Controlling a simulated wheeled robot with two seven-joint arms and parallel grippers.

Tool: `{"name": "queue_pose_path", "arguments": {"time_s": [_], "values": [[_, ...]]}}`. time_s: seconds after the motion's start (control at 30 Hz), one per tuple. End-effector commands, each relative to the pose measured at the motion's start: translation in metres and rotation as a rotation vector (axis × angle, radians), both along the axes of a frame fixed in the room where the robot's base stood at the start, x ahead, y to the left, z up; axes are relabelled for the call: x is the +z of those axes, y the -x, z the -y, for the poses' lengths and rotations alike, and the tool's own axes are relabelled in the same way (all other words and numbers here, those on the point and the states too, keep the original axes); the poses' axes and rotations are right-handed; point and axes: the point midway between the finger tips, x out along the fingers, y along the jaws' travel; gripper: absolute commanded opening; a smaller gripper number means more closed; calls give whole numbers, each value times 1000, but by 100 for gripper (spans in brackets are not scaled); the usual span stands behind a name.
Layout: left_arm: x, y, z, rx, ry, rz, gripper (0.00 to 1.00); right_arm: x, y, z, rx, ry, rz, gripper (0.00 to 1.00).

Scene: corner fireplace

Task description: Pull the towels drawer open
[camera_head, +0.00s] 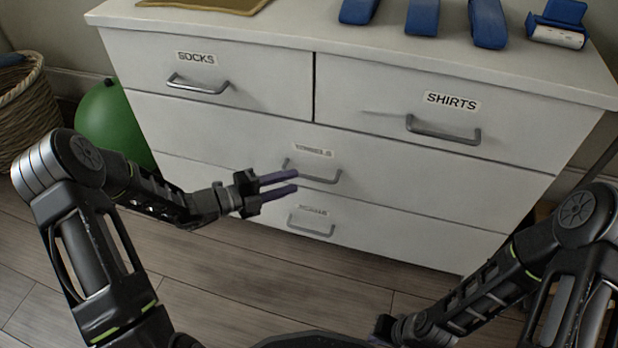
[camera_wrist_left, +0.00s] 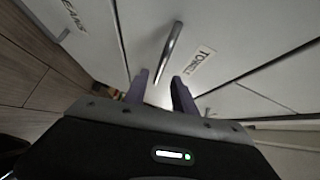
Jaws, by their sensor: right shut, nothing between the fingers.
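The towels drawer (camera_head: 210,130) is the wide middle front of a white dresser and looks closed. Its label, "TOWELS" (camera_wrist_left: 201,62), is readable in the left wrist view. Its grey bar handle (camera_head: 322,179) is partly behind my left gripper (camera_head: 298,181) in the head view. The handle (camera_wrist_left: 172,45) also shows in the left wrist view, ahead of the fingertips (camera_wrist_left: 159,75), its near end in line with the gap. My left gripper is open, with nothing held. My right gripper (camera_head: 382,327) is low at the bottom edge; its fingers are mostly hidden.
Above are the socks drawer (camera_head: 165,60) and shirts drawer (camera_head: 380,95); below is the jeans drawer (camera_head: 400,227). Blue items (camera_head: 423,16) lie on the dresser top. A green ball (camera_head: 105,115) and wicker basket (camera_head: 28,115) stand left. The wooden floor in front is clear.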

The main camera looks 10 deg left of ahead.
Motion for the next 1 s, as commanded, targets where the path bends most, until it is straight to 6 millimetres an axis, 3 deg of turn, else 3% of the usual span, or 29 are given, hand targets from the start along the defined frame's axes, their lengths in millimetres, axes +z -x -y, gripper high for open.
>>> {"name": "queue_pose_path", "arguments": {"time_s": [0.4,0.73,1.0], "values": [[-10,-37,44,-2,0,1,32,-27,-4,0,-6,1,11,0],[-9,-40,47,-1,0,0,32,-27,-5,0,-6,1,11,0],[-9,-40,47,-1,0,0,11,-27,-5,0,-6,1,11,0]]}}
